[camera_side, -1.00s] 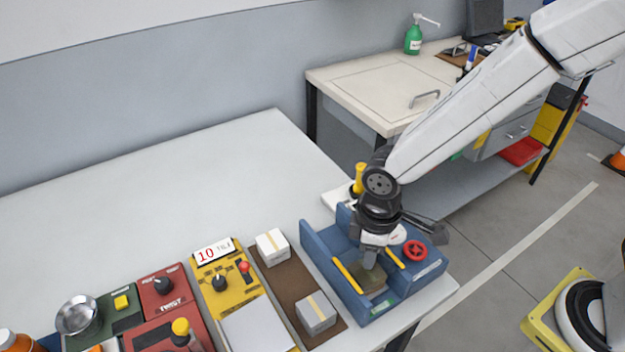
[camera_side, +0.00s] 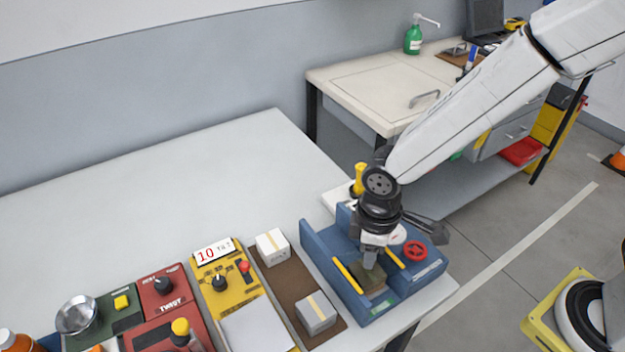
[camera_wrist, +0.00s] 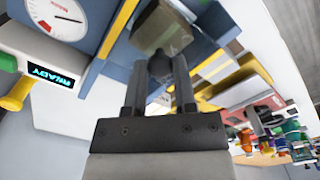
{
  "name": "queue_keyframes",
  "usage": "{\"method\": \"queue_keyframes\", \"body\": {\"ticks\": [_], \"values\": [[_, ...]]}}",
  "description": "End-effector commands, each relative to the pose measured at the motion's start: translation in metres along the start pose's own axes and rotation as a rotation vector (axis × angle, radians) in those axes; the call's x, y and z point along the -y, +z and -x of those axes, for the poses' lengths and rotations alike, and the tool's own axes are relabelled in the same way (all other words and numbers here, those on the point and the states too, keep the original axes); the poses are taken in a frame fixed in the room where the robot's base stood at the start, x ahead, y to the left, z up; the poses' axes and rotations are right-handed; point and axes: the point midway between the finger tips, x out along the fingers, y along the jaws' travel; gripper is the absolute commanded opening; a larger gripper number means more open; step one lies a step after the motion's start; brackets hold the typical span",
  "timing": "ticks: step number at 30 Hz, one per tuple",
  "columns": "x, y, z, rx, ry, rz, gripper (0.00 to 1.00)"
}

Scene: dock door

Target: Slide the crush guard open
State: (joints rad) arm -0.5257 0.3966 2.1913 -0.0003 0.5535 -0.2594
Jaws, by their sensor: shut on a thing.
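The blue dock unit (camera_side: 318,254) stands at the table's right end, with yellow rails along its opening. An olive-brown panel, seemingly the crush guard (camera_side: 371,286), lies between the rails; it also shows in the wrist view (camera_wrist: 165,22). My gripper (camera_side: 372,256) points down over the panel. In the wrist view its two fingers (camera_wrist: 160,68) are shut on a small dark round knob (camera_wrist: 159,64) at the panel's near edge. How the knob joins the panel is hard to see.
A red handwheel (camera_side: 414,249) sits on the dock's right side. A brown board with two cartons (camera_side: 316,312) lies left of the dock. The table's back left is clear.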

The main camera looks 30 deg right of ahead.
Motion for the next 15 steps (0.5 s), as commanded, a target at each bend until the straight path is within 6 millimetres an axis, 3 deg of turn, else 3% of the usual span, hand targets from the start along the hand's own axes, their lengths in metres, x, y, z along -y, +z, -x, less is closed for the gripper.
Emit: {"method": "queue_keyframes", "body": {"ticks": [7,15], "values": [[-0.009,-0.01,0.001,-0.003,0.001,-0.002,0.0],[-0.036,-0.037,0.001,-0.004,0.001,-0.002,0.0]]}}
